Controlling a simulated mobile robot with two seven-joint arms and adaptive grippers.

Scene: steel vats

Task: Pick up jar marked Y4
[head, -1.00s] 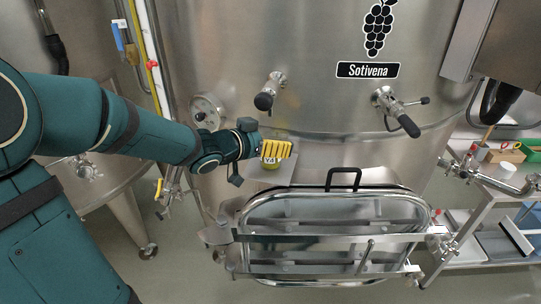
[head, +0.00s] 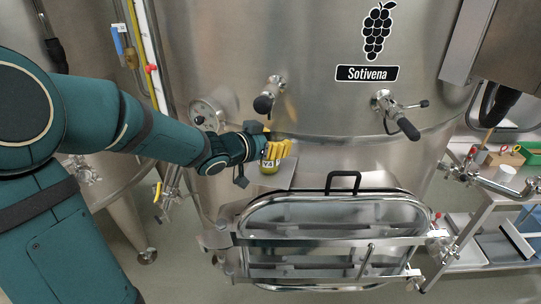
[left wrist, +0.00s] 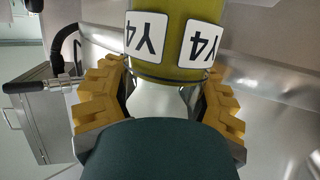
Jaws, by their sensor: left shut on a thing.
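The jar marked Y4 (head: 268,168) has a yellow-green body and white labels with dark letters. In the left wrist view the jar (left wrist: 172,70) stands between my yellow fingers, its labels upside down in the picture. My left gripper (head: 276,150) is shut on the jar, and its fingers hide part of it in the head view. The jar is at a small steel shelf (head: 285,180) in front of the big vat. I cannot tell whether its base touches the shelf. My right gripper is not in view.
The steel vat (head: 330,105) rises close behind, with valves (head: 268,100) sticking out above the shelf. An open-looking hatch with a black handle (head: 343,181) lies to the right. A side bench (head: 505,185) at the far right holds a white-lidded container (head: 507,171) and boxes.

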